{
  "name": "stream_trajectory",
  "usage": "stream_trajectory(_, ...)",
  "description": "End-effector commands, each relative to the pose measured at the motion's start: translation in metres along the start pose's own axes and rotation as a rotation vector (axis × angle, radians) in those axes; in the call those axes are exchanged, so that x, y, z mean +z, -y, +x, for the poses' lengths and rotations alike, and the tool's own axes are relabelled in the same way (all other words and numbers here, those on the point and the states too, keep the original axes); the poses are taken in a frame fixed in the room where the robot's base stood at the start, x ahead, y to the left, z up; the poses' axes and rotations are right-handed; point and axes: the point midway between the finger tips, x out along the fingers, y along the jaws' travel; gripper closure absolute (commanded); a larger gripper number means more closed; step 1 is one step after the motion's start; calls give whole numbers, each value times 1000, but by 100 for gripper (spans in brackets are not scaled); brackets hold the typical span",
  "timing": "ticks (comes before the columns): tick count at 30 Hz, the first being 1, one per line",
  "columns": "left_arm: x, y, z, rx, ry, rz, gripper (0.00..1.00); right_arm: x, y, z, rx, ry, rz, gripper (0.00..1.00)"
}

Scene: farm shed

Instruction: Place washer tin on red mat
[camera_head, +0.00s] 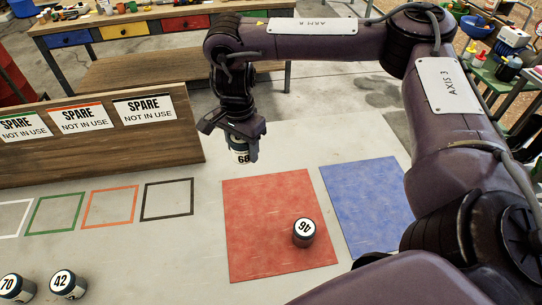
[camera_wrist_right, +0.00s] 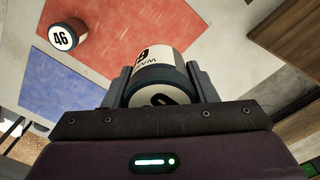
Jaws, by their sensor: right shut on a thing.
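Another tin, numbered 46 (camera_head: 303,233), stands on the right part of the red mat. My left gripper is not in view.
A blue mat (camera_head: 366,205) lies right of the red mat. Tins 70 (camera_head: 15,287) and 42 (camera_head: 66,284) stand at the front left. Coloured outlined squares lie along the left, before a wooden board (camera_head: 175,140) with "spare" signs. Most of the red mat's left side is clear.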

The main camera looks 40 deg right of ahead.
Motion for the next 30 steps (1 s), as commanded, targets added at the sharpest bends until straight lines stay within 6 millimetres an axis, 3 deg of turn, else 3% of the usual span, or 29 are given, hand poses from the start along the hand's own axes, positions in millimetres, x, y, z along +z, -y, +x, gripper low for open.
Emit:
stream_trajectory(2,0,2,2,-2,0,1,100,-1,0,9,6,6,8,73)
stream_trajectory(18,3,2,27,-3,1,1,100,1,-1,135,6,6,8,73)
stream_trajectory(30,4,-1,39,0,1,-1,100,1,-1,181,5,5,8,73)
